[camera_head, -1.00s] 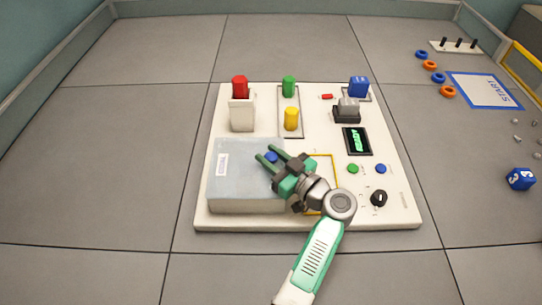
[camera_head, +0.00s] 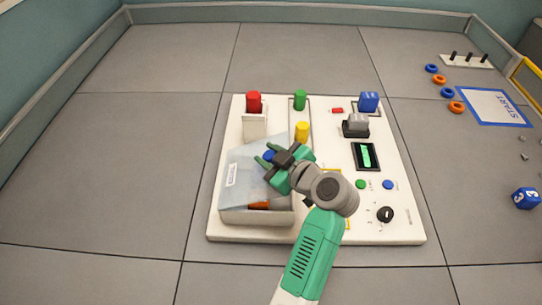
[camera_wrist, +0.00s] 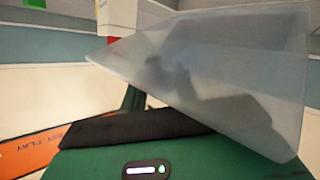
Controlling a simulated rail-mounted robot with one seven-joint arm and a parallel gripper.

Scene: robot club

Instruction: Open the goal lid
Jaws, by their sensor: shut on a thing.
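The goal lid (camera_head: 252,165) is a translucent grey panel on the box at the board's lower left. In the wrist view the lid (camera_wrist: 235,70) slants across the upper right, above the green gripper body. An orange strip with lettering (camera_wrist: 30,150) shows at lower left there. The exact finger contact is hidden in the wrist view.
The white board (camera_head: 310,235) carries red, green, yellow and blue parts behind the box, and a dark display (camera_head: 367,157), buttons and a black dial (camera_head: 385,214) to the right. Rings, pegs, a START mat (camera_head: 492,106) and a blue cube (camera_head: 526,198) lie farther right. The left floor is clear.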

